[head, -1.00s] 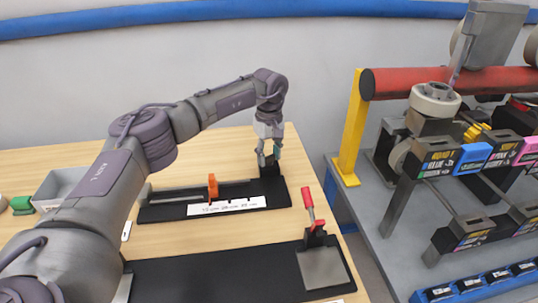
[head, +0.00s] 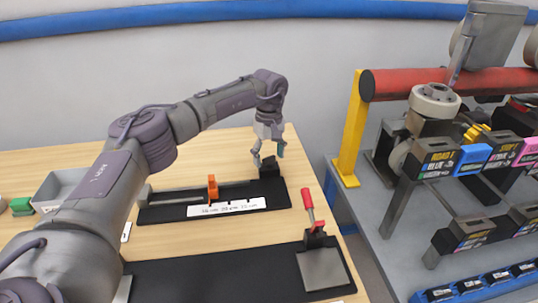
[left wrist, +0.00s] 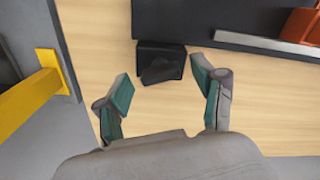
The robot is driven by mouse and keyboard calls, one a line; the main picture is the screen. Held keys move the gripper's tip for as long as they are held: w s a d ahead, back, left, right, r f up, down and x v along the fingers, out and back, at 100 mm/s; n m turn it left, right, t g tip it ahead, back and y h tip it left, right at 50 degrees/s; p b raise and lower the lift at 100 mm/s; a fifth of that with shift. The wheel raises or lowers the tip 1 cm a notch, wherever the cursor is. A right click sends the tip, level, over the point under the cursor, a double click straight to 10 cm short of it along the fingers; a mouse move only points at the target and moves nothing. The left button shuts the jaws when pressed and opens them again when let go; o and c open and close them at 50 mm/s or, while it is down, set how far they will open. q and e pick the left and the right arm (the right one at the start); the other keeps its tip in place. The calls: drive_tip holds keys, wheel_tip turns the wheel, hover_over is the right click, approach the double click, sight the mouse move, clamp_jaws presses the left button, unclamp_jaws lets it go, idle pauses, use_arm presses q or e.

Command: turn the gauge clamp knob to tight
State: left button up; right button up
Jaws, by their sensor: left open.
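The gauge (head: 165,213) is a black base with a metal rail, an orange slider (head: 212,187) and a white scale strip (head: 228,207). At its right end is a black clamp block (head: 269,169); the left wrist view shows the block (left wrist: 150,48) with a dark knob (left wrist: 160,71) on it. My left gripper (head: 268,153) is open above the block. In the left wrist view its green-padded fingers (left wrist: 162,84) are spread to either side of the knob and apart from it. I cannot read the knob's tight or loose mark. My right gripper is out of view.
A grey bin (head: 62,186) is at the left. A yellow post (head: 351,130) and a machine rack stand beyond the table's right edge.

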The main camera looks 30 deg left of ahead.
sight(269, 157)
use_arm(q)
wheel_tip(269, 157, up, 12)
idle(0.6)
